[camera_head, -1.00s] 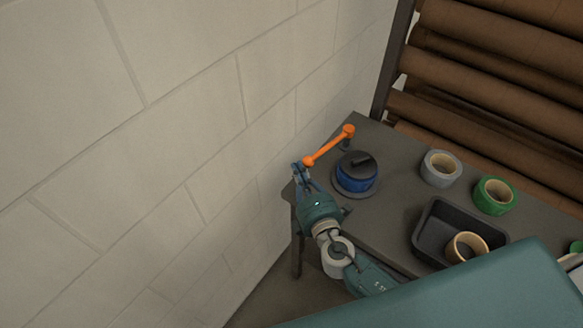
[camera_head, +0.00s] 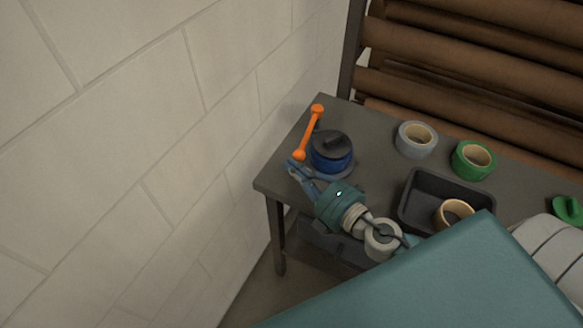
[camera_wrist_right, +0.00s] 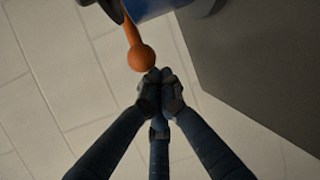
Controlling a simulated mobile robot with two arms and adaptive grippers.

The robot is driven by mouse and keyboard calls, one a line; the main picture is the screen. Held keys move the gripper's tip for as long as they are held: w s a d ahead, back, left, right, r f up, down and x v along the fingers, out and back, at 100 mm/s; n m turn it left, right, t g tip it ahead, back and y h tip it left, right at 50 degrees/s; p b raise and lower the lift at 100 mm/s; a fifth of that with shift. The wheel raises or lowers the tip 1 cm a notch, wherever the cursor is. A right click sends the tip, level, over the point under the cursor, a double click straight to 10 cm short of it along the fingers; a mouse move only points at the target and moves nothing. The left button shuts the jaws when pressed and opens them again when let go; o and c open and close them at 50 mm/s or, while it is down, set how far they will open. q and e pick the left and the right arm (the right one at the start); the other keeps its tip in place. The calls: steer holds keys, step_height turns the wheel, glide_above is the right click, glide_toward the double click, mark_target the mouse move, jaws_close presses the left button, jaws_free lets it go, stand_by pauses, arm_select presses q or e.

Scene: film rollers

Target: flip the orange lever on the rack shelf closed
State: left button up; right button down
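The orange lever (camera_head: 309,132) is on the grey shelf, near its far left corner. Its arm runs from its pivot end at the back toward the front left and ends in a round knob. The knob also shows in the right wrist view (camera_wrist_right: 141,57). My right gripper (camera_head: 293,167) is at the knob, on its near side. In the right wrist view its fingertips (camera_wrist_right: 162,76) are together with nothing visible between them. They are just beside the knob; I cannot tell whether they touch. My left gripper is not in view.
A blue and black round object (camera_head: 332,153) stands close right of the lever. Grey tape (camera_head: 405,149), green tape (camera_head: 463,170) and a black tray (camera_head: 419,182) holding a tan roll lie farther right. A block wall (camera_head: 130,150) is left. Brown rollers (camera_head: 470,50) are behind.

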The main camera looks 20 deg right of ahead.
steer(key=shift+w+d+r, duration=0.1)
steer(key=shift+d, duration=0.25)
steer(key=v, duration=0.6)
steer(key=shift+s+a, duration=0.15)
steer(key=shift+s, duration=0.75)
